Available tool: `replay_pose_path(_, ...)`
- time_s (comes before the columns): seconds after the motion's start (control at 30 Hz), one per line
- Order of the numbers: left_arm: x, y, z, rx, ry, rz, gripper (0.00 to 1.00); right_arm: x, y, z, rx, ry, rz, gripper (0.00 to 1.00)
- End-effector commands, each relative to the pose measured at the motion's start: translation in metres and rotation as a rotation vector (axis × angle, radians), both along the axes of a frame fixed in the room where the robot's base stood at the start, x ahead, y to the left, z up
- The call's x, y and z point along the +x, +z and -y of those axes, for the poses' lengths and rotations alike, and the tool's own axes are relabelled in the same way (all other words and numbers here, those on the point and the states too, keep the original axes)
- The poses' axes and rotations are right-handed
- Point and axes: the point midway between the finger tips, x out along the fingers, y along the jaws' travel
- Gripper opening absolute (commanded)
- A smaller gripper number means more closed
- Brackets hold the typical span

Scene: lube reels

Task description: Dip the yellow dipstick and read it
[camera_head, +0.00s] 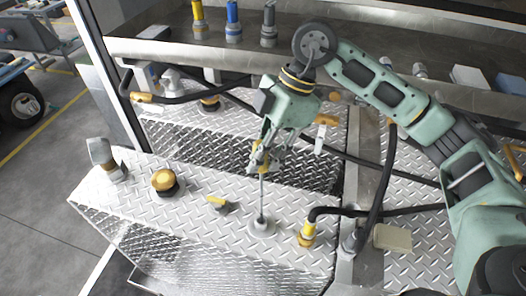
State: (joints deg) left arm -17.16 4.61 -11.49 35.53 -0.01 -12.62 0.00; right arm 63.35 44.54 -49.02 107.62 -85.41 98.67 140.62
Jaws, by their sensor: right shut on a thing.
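My right gripper (261,158) is shut on the yellow handle of the dipstick (262,195). The dipstick's thin grey rod hangs nearly upright below the fingers. Its lower end meets a round grey fitting (262,226) on top of the front diamond-plate tank (135,205). I cannot tell how far the rod reaches into the fitting, and no marks on it can be read. My left gripper is not in view.
On the front tank stand a grey elbow (103,156), a gold cap (164,181), a small yellow-handled fitting (218,203) and a yellow hose fitting (307,234). Black hoses (378,185) run close on the right. Yellow, blue and grey nozzles (233,22) stand behind.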

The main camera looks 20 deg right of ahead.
Motion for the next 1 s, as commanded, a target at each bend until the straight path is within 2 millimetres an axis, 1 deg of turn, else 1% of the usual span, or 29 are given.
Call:
replay_pose_path(0.17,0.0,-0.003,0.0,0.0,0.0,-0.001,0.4,0.0,-0.004,0.0,0.0,0.0,0.0,0.0)
replay_pose_path(1.0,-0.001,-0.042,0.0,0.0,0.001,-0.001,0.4,0.0,-0.062,0.0,0.0,0.0,-0.001,0.0)
